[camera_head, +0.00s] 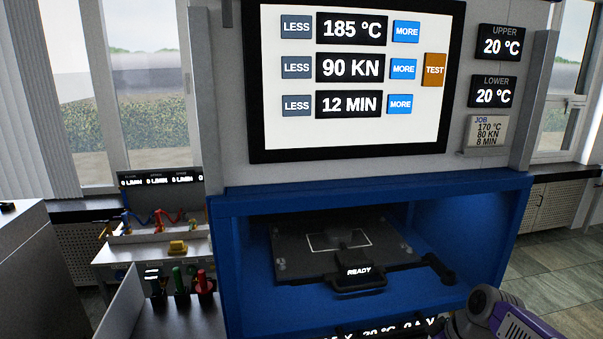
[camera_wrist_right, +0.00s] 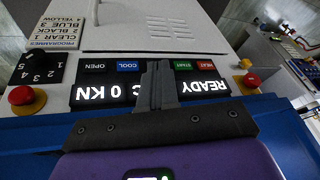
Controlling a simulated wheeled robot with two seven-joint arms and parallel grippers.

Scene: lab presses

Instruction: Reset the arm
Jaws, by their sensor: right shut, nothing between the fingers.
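My right gripper (camera_wrist_right: 159,68) shows in the right wrist view, with its two dark fingers shut together and nothing between them. Its fingertips are in front of the press's control panel, over the middle of the button row; whether they touch it I cannot tell. Part of my purple right arm (camera_head: 500,318) shows at the bottom right of the head view. My left arm and gripper are not in view.
The blue press (camera_head: 222,260) holds a dark plate (camera_head: 290,262) labelled READY. Its screen (camera_head: 380,135) shows 185 °C, 90 KN, 12 MIN; a job card (camera_head: 487,131) reads 170 °C, 80 KN, 8 MIN.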

